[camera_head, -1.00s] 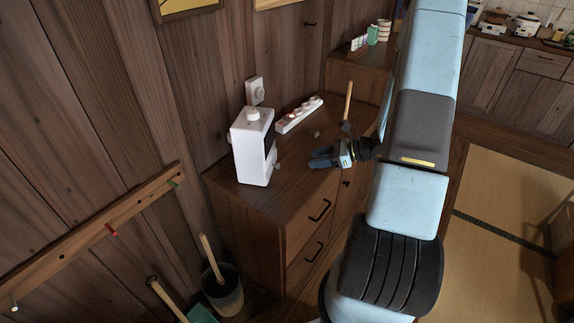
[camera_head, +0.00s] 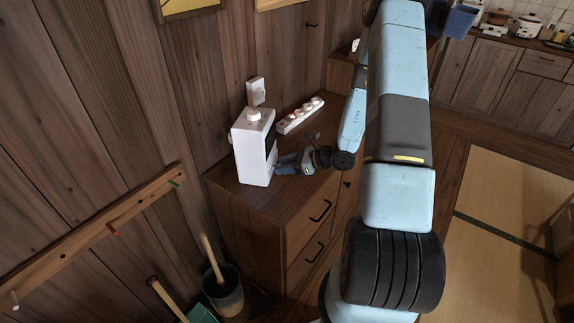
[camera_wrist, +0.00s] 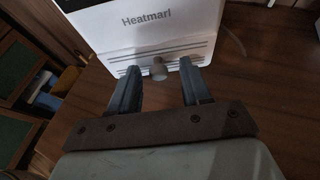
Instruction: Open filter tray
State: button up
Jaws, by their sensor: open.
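Below the word is a slotted lower strip, the filter tray (camera_wrist: 172,58), with a small round grey knob (camera_wrist: 158,69). The tray looks flush with the front. My gripper (camera_head: 278,165) is at the appliance's lower front. In the wrist view my gripper (camera_wrist: 160,82) is open, one finger on each side of the knob; whether they touch it I cannot tell.
A white power strip (camera_head: 300,115) lies on the cabinet top (camera_head: 235,189) behind my gripper. A wall plug (camera_head: 256,91) is above the appliance. A bucket (camera_head: 224,293) stands on the floor beside the cabinet. The cabinet top in front of the appliance is partly clear.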

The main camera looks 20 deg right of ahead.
jog(key=shift+c, duration=0.3)
grip_shut()
dwell(0.4)
